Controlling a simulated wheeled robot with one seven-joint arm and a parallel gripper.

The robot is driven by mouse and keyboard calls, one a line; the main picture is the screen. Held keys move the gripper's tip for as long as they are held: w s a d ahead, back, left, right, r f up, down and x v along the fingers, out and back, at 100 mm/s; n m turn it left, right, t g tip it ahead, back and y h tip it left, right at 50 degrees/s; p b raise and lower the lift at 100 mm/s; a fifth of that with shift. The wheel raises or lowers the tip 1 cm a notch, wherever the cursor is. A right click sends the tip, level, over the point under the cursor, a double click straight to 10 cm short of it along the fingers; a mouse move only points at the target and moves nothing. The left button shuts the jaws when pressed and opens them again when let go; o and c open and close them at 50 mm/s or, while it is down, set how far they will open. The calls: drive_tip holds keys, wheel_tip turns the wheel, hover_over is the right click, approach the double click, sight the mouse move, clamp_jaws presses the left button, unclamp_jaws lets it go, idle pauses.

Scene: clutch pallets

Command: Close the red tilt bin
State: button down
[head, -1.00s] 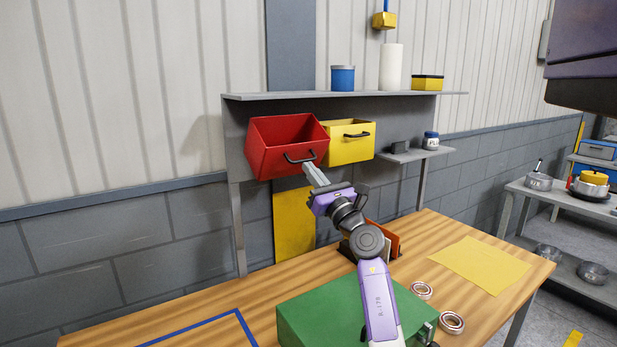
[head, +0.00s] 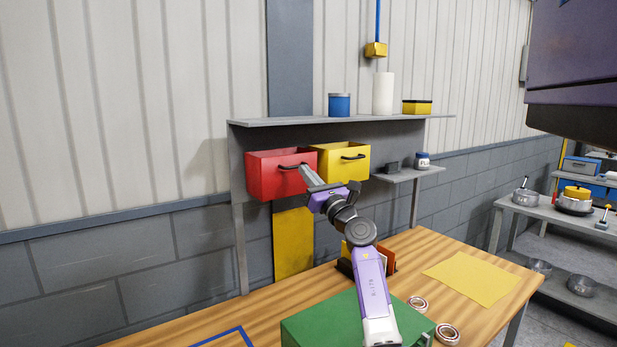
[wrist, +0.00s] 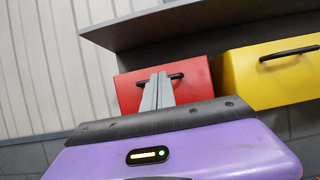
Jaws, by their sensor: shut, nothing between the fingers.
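The red tilt bin (head: 268,178) hangs on the grey back panel under the shelf. Its front now stands nearly upright, with only a little of the opening showing at the top. It has a black handle, and it also shows in the wrist view (wrist: 196,82). My gripper (head: 305,170) is shut and empty, its fingertips in front of the bin's face at the right end of the handle. In the wrist view the shut fingers (wrist: 158,80) overlap the handle; I cannot tell whether they touch it.
A yellow bin (head: 340,165) is close to the right of the red one. The grey shelf (head: 330,121) runs above with a blue can (head: 339,105). A green case (head: 320,325) sits on the wooden bench (head: 250,305) below my arm.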

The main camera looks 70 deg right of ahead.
drive_tip(key=shift+w+d+r, duration=0.15)
drive_tip(key=shift+w+r, duration=0.15)
drive_tip(key=shift+w+r, duration=0.1)
drive_tip(key=shift+r, duration=0.1)
idle(0.5)
drive_tip(key=shift+f, duration=0.1)
